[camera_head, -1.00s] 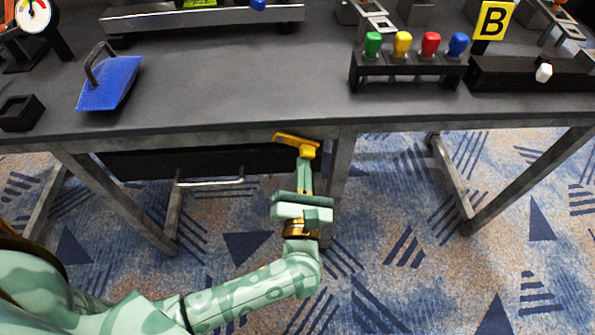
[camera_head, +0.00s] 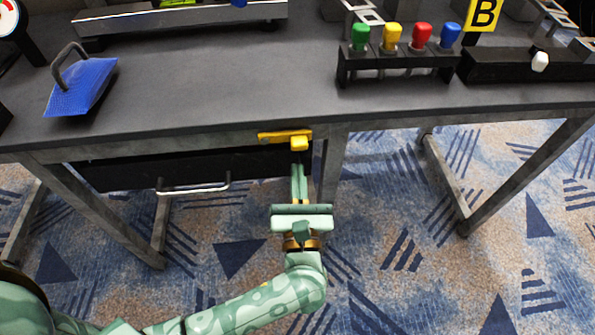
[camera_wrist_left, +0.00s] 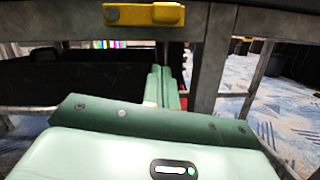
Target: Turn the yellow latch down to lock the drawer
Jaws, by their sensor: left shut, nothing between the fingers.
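The yellow latch (camera_head: 277,137) is on the frame under the table's front edge. It lies level along that edge, with a raised block at its right end. In the left wrist view the latch (camera_wrist_left: 144,14) is level at the top, with a round bolt at its left end. The black drawer (camera_head: 115,172) with a silver handle (camera_head: 193,188) is below and left of it. My left gripper (camera_head: 298,163) is shut and empty, its fingers pointing up just below the latch's right end. Contact with the latch cannot be told. My right gripper is out of view.
A table leg (camera_head: 332,165) stands just right of my left gripper. On the tabletop are a blue pad with a handle (camera_head: 82,86), a rack of coloured knobs (camera_head: 397,66) and a black box with a white knob (camera_head: 500,68). The floor in front is open.

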